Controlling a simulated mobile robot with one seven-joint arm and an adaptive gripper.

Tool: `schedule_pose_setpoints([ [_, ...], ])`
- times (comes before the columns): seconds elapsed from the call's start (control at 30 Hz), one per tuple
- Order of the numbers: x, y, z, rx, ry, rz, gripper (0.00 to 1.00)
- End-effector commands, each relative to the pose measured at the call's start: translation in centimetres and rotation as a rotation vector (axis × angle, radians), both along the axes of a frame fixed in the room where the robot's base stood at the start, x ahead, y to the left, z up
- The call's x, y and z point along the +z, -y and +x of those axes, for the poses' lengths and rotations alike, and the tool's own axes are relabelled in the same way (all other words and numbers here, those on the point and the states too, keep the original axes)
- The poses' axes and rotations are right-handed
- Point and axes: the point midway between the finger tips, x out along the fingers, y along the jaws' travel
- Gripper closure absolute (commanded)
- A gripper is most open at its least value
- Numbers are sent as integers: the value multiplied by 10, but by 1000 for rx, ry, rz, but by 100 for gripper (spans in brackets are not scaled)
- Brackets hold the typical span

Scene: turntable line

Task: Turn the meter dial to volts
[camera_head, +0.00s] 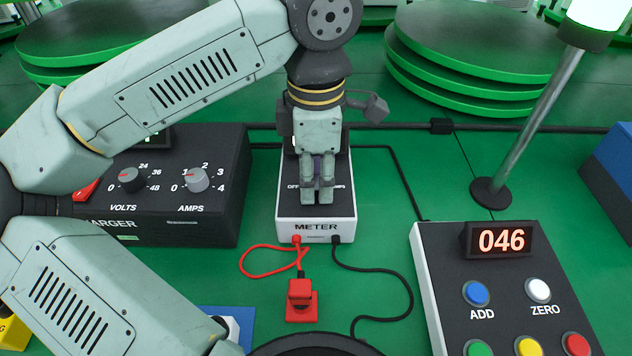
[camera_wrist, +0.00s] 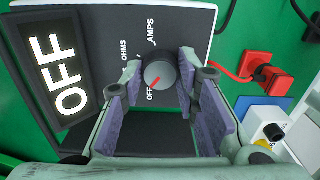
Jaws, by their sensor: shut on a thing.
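The meter (camera_head: 316,226) is a white-sided box with a dark face on the green table. Its grey round dial (camera_wrist: 159,73) has a red pointer directed toward the OFF mark. OHMS and AMPS marks show around it; I see no VOLTS mark. The meter's display (camera_wrist: 55,70) reads OFF. My gripper (camera_head: 318,196) points down over the meter's face and hides the dial in the head view. In the wrist view, the purple-padded fingers of my gripper (camera_wrist: 158,68) are shut on the dial, one on each side.
A charger (camera_head: 190,215) with volts and amps knobs stands left of the meter. A button box (camera_head: 432,290) showing 046 is at right, near a lamp post (camera_head: 530,125). A red plug (camera_head: 301,295) and cables lie in front. Green discs (camera_head: 470,50) are stacked behind.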

Motion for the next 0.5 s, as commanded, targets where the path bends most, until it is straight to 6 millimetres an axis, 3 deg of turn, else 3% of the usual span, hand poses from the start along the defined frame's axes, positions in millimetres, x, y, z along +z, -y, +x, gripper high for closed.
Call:
schedule_pose_setpoints([
  [0.5, -1, 0, 0, -401, -1, -1, 99],
])
